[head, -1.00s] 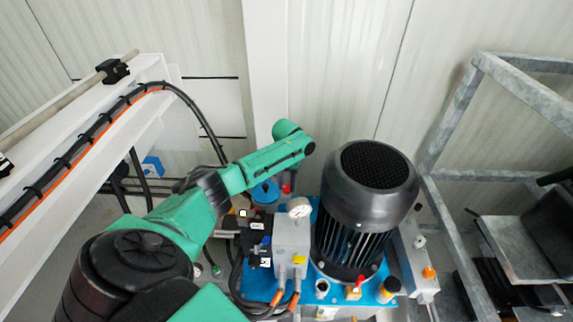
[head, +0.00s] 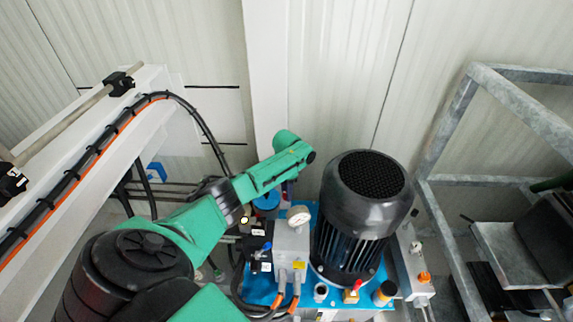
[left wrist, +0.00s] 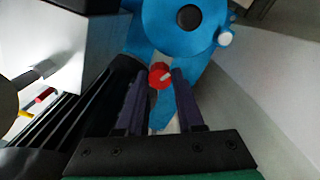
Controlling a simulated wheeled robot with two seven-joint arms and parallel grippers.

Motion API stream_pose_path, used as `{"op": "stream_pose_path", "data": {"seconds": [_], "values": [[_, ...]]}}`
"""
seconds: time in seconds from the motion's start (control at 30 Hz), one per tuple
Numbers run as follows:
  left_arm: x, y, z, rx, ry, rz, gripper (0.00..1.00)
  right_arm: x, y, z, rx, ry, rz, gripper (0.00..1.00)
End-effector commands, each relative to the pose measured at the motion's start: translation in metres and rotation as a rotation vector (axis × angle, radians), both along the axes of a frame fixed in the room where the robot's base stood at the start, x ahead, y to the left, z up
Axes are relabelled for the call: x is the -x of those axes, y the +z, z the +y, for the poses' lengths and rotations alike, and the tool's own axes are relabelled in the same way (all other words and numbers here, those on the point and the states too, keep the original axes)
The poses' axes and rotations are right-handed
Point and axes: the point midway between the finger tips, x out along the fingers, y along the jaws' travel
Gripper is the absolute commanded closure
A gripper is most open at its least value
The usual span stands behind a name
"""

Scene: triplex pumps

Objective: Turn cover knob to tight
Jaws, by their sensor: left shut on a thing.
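The cover knob (left wrist: 159,77) is a small red round knob with a pale bar across it, in the middle of the left wrist view. It sits by the edge of a blue round cover (left wrist: 172,27) with a dark centre. My left gripper (left wrist: 161,79) has its two dark purple fingers on either side of the knob and is shut on it. In the head view my green left arm (head: 270,172) reaches over the blue pump unit and mostly hides the gripper and the knob. My right gripper is not in view.
A large black motor (head: 366,195) stands close to the right of my left arm. A white beam with cables (head: 88,150) is at the left, a grey metal frame (head: 520,103) at the right.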

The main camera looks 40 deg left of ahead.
Motion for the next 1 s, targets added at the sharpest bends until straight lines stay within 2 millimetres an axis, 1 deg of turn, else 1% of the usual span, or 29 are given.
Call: {"op": "stream_pose_path", "data": {"seconds": [0.7,1.0], "values": [[-0.0012,0.0004,-0.0005,0.001,-0.677,-0.004,1.0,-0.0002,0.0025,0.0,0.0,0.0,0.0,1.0],[-0.0012,0.0004,-0.0008,0.002,-0.922,-0.005,1.0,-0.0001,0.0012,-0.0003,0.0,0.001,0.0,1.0]]}}
